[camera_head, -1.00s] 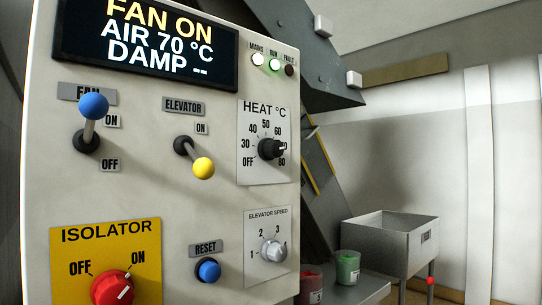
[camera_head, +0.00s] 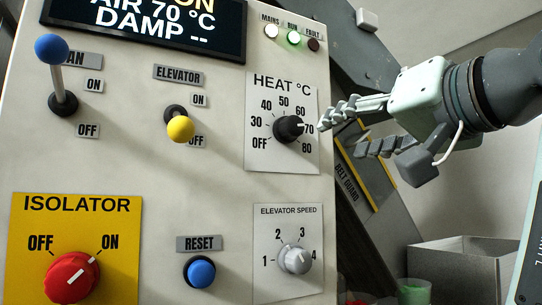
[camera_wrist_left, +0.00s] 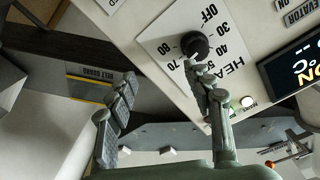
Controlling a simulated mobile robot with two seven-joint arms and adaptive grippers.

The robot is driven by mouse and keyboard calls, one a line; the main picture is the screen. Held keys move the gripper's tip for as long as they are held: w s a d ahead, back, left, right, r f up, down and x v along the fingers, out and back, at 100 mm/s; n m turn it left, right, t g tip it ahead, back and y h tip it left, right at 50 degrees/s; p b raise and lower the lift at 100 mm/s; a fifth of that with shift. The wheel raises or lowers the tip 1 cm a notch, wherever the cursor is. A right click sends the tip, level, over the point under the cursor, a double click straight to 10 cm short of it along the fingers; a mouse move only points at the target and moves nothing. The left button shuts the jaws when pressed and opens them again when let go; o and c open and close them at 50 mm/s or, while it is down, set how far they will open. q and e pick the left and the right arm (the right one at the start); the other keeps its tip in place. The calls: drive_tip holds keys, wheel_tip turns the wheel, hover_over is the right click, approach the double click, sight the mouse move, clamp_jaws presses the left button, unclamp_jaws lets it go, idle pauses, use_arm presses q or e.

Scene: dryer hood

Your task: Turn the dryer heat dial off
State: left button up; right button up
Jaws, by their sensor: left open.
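The heat dial (camera_head: 288,129) is a black knob on a white plate marked OFF and 30 to 80; its pointer faces right, near 70. It also shows in the left wrist view (camera_wrist_left: 195,45). My left gripper (camera_head: 342,138) comes in from the right in the head view. Its fingers are apart with nothing between them. The upper fingertip is just right of the dial, and I cannot tell whether it touches. In the left wrist view, my left gripper (camera_wrist_left: 160,78) has one fingertip close to the knob. My right gripper is not in view.
A blue fan lever (camera_head: 51,49) is up and a yellow elevator lever (camera_head: 181,129) is down. Below are the red isolator knob (camera_head: 72,278) near ON, the blue reset button (camera_head: 200,273) and the elevator speed knob (camera_head: 295,259). A grey bin (camera_head: 460,268) stands at lower right.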

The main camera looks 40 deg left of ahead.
sight(296, 126)
use_arm(q)
drive_tip(key=s+r+n, duration=0.2)
drive_tip(key=s, duration=0.3)
drive_tip(key=shift+g, duration=0.4)
drive_tip(key=x, duration=0.8)
drive_tip(key=shift+s+a+r, duration=0.1)
drive_tip(key=shift+s+r, duration=0.05)
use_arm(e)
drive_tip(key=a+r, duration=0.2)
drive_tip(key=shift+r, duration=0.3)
use_arm(q)
drive_tip(key=shift+c, duration=0.4)
drive_tip(key=c, duration=1.1)
